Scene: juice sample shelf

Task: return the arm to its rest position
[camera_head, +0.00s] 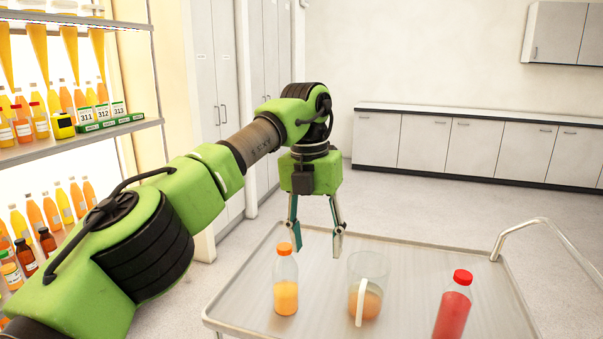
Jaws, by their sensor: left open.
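My left arm reaches in from the left, with green and black links. My left gripper (316,251) points down, open and empty, above the far part of the metal cart. Its fingers appear spread apart, near an orange juice bottle (286,284) with an orange cap and a clear pitcher (371,271) holding some orange liquid. In the picture, its left finger lies close to the bottle's cap; I cannot tell whether they touch. My right gripper is not in view.
The metal cart (233,305) has a raised handle at the right. A red bottle (453,307) stands on it. A shelf (85,132) of juice bottles and number cards is at the left. Tall cabinets stand behind my arm. Low cabinets (423,143) line the back wall; floor before them is clear.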

